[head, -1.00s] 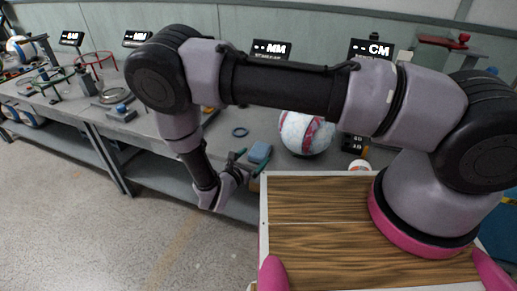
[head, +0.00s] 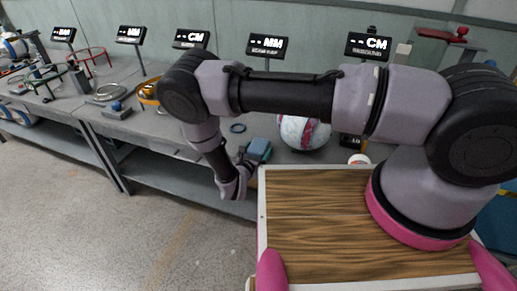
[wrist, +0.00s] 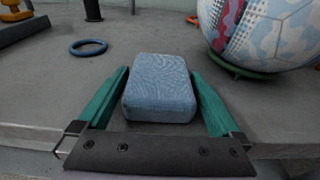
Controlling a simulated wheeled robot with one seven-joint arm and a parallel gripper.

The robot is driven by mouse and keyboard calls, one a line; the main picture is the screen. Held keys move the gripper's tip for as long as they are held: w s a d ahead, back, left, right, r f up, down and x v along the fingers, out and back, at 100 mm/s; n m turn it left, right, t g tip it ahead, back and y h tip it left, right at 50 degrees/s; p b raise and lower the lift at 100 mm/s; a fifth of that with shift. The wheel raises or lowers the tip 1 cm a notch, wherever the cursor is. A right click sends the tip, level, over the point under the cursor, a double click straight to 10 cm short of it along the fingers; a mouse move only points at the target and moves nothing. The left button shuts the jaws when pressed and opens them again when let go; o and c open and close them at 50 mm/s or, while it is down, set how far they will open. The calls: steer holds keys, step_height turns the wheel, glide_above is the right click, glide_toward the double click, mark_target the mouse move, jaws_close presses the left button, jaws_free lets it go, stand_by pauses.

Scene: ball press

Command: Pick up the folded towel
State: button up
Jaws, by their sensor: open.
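The folded towel is a blue, block-shaped cloth (wrist: 160,88) lying on the grey bench top near its front edge. In the wrist view it sits between the two green fingers of my gripper (wrist: 160,100), which is open. The left finger is very close to the towel's left side; a small gap shows at the right. I cannot tell whether either finger touches it. In the head view the towel (head: 258,150) shows beside my gripper, which partly covers it.
A white, pink and blue ball (wrist: 262,32) rests on a green ring stand right of the towel. A blue ring (wrist: 89,47) lies behind to the left. The bench's front edge (wrist: 30,132) runs below my gripper. Bench around the towel's left is clear.

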steer(key=shift+w+d+f, duration=0.1)
steer(key=shift+w+d, duration=0.05)
steer(key=shift+w, duration=0.4)
steer(key=c, duration=1.1)
steer(key=shift+r, duration=0.2)
